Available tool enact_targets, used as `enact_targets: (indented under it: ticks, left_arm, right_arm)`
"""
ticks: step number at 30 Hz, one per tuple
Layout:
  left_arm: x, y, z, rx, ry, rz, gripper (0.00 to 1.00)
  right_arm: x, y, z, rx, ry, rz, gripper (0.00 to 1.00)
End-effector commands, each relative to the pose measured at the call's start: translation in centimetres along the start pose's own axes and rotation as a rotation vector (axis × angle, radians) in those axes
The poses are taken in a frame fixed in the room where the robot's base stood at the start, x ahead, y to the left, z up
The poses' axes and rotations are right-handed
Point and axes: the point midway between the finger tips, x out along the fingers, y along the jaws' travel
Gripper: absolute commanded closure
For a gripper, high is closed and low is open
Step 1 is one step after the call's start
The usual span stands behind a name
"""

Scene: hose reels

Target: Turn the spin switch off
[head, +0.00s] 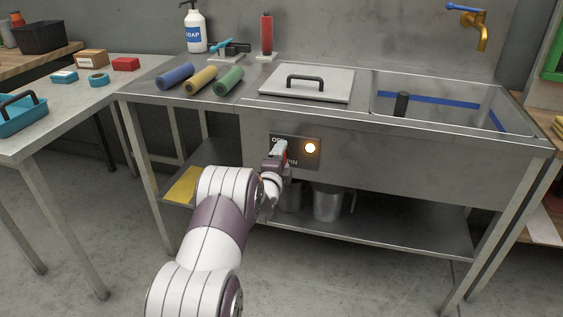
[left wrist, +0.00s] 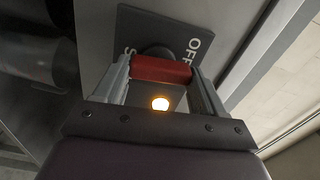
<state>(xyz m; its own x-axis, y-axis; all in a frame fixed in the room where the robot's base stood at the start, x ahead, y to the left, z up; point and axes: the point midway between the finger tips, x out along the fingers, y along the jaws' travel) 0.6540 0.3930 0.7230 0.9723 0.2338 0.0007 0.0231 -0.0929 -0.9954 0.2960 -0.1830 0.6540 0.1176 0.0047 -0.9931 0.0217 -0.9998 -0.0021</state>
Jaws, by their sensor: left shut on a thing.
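The spin switch is on a dark panel (head: 312,162) on the front of the steel sink bench. Its letters are partly hidden: "O" shows at the top and "PIN" at the bottom. A round lamp (head: 310,148) on the panel glows warm; a glow also shows between the fingers in the left wrist view (left wrist: 160,103). My left gripper (head: 280,152) is at the panel, left of the lamp. In the left wrist view the red switch handle (left wrist: 160,70) sits between its fingers, which are shut on it. "OFF" shows beside the handle there. My right gripper is out of view.
The bench top holds a lid with a handle (head: 307,83), blue, yellow and green rolls (head: 201,80) and a soap bottle (head: 195,30). A metal pot (head: 328,204) stands on the shelf below the panel. A side table (head: 55,118) is at left. The floor in front is clear.

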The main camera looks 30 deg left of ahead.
Motion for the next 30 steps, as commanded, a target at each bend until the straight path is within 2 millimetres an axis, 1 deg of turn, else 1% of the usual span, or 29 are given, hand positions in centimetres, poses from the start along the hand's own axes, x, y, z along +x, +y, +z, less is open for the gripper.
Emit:
enact_targets:
  ticks: [1, 9, 24, 25, 27, 30]
  left_arm:
    - [-0.03, 0.26, -0.04, 0.02, 0.001, 0.002, 0.6]
    - [-0.04, 0.28, -0.06, 0.096, 0.001, 0.004, 0.6]
    - [-0.04, 0.27, -0.07, 0.114, 0.001, 0.005, 0.6]
    - [-0.04, 0.27, -0.08, 0.114, 0.002, 0.005, 0.23]
    - [-0.04, 0.25, -0.07, 0.113, 0.001, 0.004, 0.04]
    - [-0.03, 0.2, -0.06, 0.113, 0.001, 0.003, 0.04]
  right_arm:
    - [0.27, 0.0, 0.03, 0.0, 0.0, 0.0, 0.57]
    - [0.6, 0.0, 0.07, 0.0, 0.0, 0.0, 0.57]
    - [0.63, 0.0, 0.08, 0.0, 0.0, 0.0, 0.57]
    - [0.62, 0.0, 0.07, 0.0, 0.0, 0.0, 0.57]
    - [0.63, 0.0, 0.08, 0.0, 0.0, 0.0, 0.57]
    - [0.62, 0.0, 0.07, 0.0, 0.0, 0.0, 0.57]
